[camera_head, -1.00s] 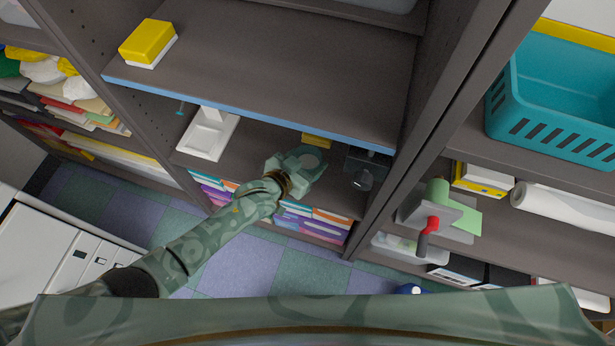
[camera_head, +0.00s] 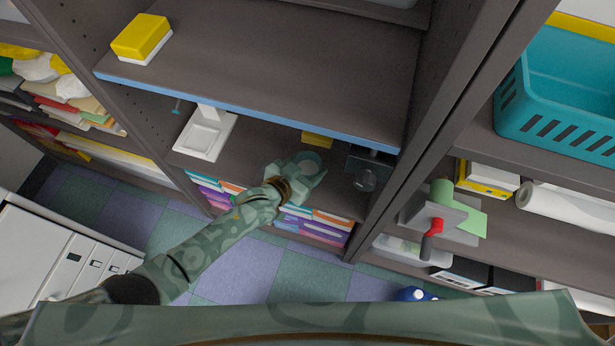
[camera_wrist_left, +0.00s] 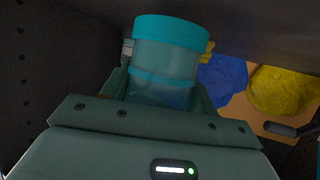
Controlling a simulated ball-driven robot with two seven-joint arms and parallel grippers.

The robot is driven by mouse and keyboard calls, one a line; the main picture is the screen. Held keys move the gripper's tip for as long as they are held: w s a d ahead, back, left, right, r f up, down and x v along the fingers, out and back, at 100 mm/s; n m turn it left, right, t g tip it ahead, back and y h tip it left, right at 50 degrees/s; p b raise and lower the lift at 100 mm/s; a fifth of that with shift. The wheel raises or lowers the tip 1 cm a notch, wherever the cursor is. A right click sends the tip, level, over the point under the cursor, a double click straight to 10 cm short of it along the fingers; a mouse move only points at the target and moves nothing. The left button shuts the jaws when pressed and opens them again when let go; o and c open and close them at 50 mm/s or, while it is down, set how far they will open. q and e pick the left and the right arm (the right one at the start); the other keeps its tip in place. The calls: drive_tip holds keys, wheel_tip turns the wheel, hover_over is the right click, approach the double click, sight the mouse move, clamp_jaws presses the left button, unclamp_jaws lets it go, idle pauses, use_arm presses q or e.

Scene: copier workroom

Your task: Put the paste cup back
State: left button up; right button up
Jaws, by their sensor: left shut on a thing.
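My left gripper (camera_head: 308,170) reaches over the lower shelf board, under the blue-edged shelf. In the left wrist view the gripper (camera_wrist_left: 158,100) is shut on the paste cup (camera_wrist_left: 165,62), a translucent teal cup with a brighter teal lid. The cup's lower part is hidden by the gripper. In the head view only a pale round patch shows at the gripper, and I cannot make out the cup clearly. My right gripper is not in view.
The blue-edged shelf (camera_head: 250,109) hangs over the gripper's area. Blue lumps (camera_wrist_left: 221,82) and yellow lumps (camera_wrist_left: 283,90) show in the wrist view.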

use_arm(q)
drive_tip(key=shift+f, duration=0.55)
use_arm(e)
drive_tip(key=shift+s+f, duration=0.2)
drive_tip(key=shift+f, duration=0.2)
use_arm(q)
drive_tip(key=shift+f+b, duration=0.3)
drive_tip(key=shift+b, duration=0.2)
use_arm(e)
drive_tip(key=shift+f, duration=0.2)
use_arm(q)
drive_tip(key=o, duration=1.4)
drive_tip(key=p+v, duration=0.7)
drive_tip(key=v, duration=0.9)
drive_tip(key=shift+s+a+p, duration=0.1)
drive_tip(key=shift+s+p, duration=0.05)
drive_tip(key=shift+p, duration=0.15)
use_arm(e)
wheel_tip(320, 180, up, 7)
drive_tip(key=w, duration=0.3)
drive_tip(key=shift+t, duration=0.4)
